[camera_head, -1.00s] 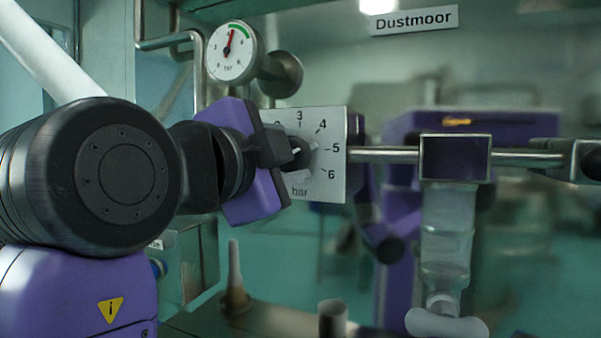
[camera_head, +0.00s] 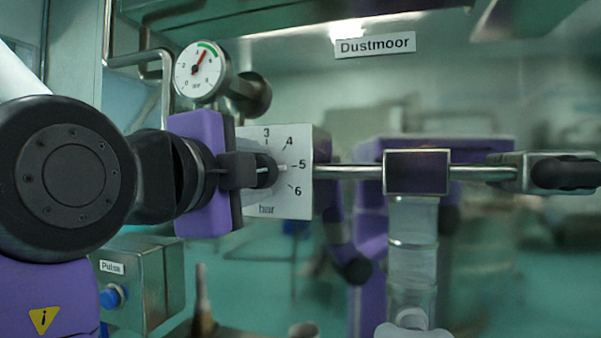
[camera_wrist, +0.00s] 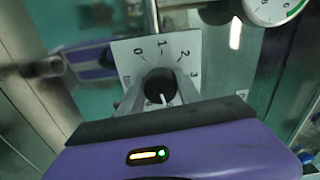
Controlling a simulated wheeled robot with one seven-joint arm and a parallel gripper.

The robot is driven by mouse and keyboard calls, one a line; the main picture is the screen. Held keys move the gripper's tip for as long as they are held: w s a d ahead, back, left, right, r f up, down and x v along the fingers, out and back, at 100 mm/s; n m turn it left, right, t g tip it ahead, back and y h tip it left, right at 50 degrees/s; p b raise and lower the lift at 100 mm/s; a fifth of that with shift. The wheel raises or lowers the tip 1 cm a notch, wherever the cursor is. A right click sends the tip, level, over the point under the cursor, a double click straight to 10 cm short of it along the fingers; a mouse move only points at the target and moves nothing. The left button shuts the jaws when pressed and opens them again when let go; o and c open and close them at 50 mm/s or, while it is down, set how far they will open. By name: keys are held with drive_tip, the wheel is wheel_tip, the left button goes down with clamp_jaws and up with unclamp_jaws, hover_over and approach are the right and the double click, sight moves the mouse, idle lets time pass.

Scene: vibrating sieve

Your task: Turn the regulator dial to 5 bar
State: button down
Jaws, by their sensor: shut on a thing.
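The regulator's dial plate (camera_head: 297,190) faces me left of centre in the head view, with 3, 4, 5 and 6 readable. My gripper (camera_head: 262,170) is shut on the black dial knob, which it mostly hides here. A white pointer mark beside the fingertips lies level with 5. In the wrist view the black knob (camera_wrist: 158,82) sits between my fingers (camera_wrist: 158,97), its white pointer toward the bottom. There 0 to 3 show, and my gripper's body hides the lower plate. The round gauge (camera_head: 200,70) above has its red needle up and right, near the green band.
A steel bar (camera_head: 345,172) runs right from the regulator to a clamp block (camera_head: 417,172) with a clear tube (camera_head: 412,240) below. A Dustmoor sign (camera_head: 375,46) hangs above.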

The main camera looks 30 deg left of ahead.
drive_tip(key=c, duration=0.8)
unclamp_jaws()
drive_tip(key=b+v, duration=0.1)
drive_tip(key=v, duration=0.6)
drive_tip(key=shift+s+d, duration=0.15)
drive_tip(key=shift+s, duration=0.25)
